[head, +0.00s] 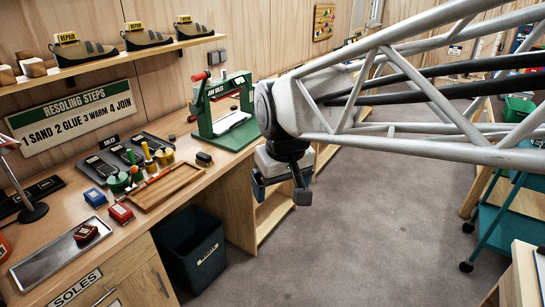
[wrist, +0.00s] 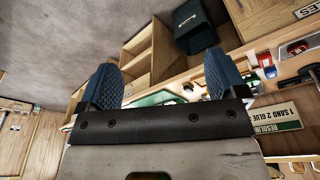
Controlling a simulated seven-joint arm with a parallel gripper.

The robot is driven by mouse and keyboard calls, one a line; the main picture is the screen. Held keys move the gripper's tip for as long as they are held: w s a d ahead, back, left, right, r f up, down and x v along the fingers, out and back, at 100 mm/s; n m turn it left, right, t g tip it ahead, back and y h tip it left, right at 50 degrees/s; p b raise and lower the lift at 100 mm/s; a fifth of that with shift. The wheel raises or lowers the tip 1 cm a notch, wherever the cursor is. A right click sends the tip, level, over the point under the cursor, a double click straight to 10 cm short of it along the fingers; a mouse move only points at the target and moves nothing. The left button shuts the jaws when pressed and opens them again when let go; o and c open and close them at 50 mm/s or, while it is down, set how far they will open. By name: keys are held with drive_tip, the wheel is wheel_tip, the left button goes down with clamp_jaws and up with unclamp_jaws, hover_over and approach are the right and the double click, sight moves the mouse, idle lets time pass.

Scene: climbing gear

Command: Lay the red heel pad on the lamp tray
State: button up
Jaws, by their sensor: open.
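Two small red blocks that look like heel pads show in the head view. One red pad (head: 121,213) lies on the bench beside a blue block (head: 95,197); the other red pad (head: 86,232) lies on a silver tray (head: 55,266) at the bench's front left. A desk lamp (head: 34,212) stands just behind this tray, with a dark tray (head: 40,188) behind it. I cannot tell for certain which tray is the lamp tray. My gripper (head: 280,188) is open and empty, out over the floor to the right of the bench, far from both pads. Its open fingers show in the wrist view (wrist: 160,78).
A wooden tray (head: 172,187), glue pots (head: 164,156) and a dark tray of soles (head: 112,157) occupy the bench middle. A green press (head: 222,108) stands farther back. A dark bin (head: 190,248) stands below the bench edge. A shelf of shoes (head: 150,40) overhangs the back.

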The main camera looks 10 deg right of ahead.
drive_tip(key=s+d+f+m, duration=0.2)
drive_tip(key=s+d, duration=0.5)
drive_tip(key=s, duration=0.4)
drive_tip(key=shift+s+f+m+t, duration=0.3)
drive_tip(key=shift+s+f+m, duration=0.1)
drive_tip(key=shift+f, duration=0.5)
